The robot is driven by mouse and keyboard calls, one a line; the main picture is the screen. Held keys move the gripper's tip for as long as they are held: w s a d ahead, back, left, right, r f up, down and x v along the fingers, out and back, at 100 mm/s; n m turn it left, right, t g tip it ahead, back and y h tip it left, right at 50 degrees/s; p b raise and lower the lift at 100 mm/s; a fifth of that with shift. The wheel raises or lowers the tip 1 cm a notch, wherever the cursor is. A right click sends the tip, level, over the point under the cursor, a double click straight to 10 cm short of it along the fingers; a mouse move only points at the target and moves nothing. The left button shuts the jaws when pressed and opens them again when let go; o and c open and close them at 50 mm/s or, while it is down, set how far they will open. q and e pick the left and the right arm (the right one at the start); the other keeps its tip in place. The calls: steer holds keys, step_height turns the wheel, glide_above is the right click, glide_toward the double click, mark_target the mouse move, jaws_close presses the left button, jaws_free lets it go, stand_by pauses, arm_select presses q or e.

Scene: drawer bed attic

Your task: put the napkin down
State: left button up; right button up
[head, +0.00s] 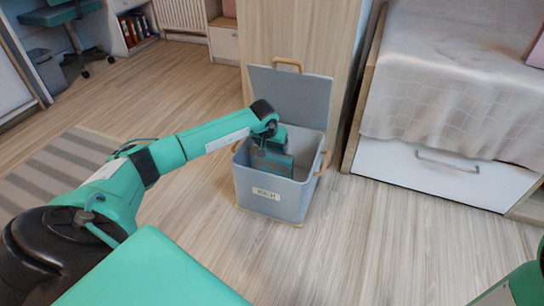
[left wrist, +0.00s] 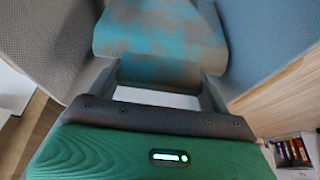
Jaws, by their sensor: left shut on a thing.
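The napkin (left wrist: 160,38), teal with worn brownish-grey patches, is between the fingers of my left gripper (left wrist: 160,80) in the left wrist view. In the head view my left gripper (head: 272,148) points down inside the mouth of a grey bin (head: 262,187), and the napkin shows only as a small teal-grey patch there. The gripper is shut on the napkin. The bin's grey lid (head: 290,95) stands open at the back. The bin's floor is hidden, so I cannot tell whether the napkin touches it. My right gripper is out of view.
The bin has wooden handles and a front label (head: 265,194). A wooden cabinet side (head: 300,35) stands behind it. A bed with a white drawer (head: 430,177) is to the right. A striped rug (head: 60,175) lies left. The floor in front of the bin is clear.

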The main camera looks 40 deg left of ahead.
mark_target(272, 162)
arm_select(q)
step_height(272, 162, down, 4)
steer(key=shift+r+b, duration=0.1)
steer(key=shift+b, duration=1)
steer(key=o, duration=1.2)
